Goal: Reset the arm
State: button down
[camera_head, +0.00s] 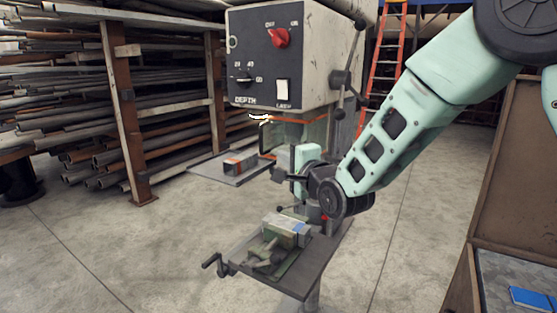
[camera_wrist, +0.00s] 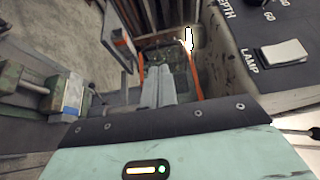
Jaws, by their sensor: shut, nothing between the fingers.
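My gripper (camera_head: 277,174) is at the end of my mint-green arm, below the drill press head (camera_head: 285,55) and above the press table. Its narrow grey fingers are together in the wrist view (camera_wrist: 158,88), with nothing between them. The arm comes in from the upper right and bends at a dark wrist joint. The press head carries a red OFF/ON switch (camera_head: 280,38), a depth dial and a white lamp switch (camera_head: 282,91), which also shows in the wrist view (camera_wrist: 284,54).
A second table with an orange-marked block (camera_head: 240,162) stands behind. Pipe racks fill the left. A wooden cabinet edge (camera_head: 497,165) is close at the right. Open floor lies left.

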jog(key=s+a+f+n+g+h, duration=0.1)
jog(key=s+f+n+g, duration=0.35)
jog(key=s, duration=0.45)
jog(key=s+f+n+g+h, duration=0.1)
jog(key=s+f+n+g, duration=0.25)
jog(key=s+n, duration=0.4)
jog(key=s+d+f+n+g+h, duration=0.1)
jog(key=s+d+n+g, duration=0.3)
jog(key=s, duration=0.8)
jog(key=s+d+f+n+g+h, duration=0.2)
jog(key=s+d+n+g+h, duration=0.1)
jog(key=s, duration=0.9)
jog(key=shift+d+n+g+h, duration=0.4)
jog(key=shift+d+n+g, duration=0.3)
jog(key=shift+d+n, duration=0.25)
jog(key=shift+a+f, duration=0.1)
jog(key=shift+a, duration=0.05)
